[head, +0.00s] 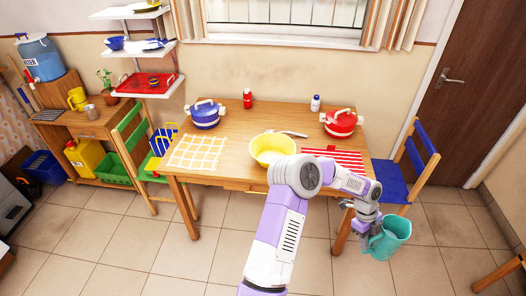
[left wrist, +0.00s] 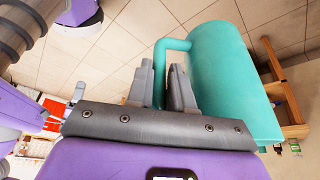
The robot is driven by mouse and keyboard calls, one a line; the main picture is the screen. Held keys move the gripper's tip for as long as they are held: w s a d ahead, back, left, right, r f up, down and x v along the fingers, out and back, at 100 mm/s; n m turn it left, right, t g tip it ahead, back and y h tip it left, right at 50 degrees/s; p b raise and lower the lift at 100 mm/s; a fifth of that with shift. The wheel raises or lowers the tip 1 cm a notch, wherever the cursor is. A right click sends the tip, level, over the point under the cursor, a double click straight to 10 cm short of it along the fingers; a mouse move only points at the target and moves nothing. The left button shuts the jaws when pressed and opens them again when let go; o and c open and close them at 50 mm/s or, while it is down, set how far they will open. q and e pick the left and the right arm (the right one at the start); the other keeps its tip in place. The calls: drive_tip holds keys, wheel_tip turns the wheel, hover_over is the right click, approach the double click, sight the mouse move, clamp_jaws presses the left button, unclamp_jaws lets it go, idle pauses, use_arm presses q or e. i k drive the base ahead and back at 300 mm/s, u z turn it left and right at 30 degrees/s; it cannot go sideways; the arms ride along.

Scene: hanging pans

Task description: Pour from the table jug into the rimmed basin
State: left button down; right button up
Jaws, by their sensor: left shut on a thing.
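The teal jug (head: 390,240) is in the air off the table's right front corner, over the floor. My left gripper (head: 369,232) is shut on its handle; in the left wrist view the fingers (left wrist: 163,78) close around the handle, with the jug body (left wrist: 232,85) to the right. The jug looks roughly upright with a slight tilt; its contents cannot be seen. The yellow basin (head: 272,150) with a wide rim stands at the table's front middle, well left of the jug. My arm passes in front of the basin's lower right. My right gripper is not in view.
On the wooden table (head: 232,142) are a blue pot (head: 205,115), a red pot (head: 341,123), a red bottle (head: 247,98), a white bottle (head: 315,103) and a striped red mat (head: 345,161). A blue-seated chair (head: 392,183) stands close behind the jug.

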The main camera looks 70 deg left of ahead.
sight(264, 148)
drive_tip(key=k, duration=0.35)
drive_tip(key=u, duration=1.5)
drive_tip(key=i, duration=0.5)
drive_tip(key=u, duration=0.05)
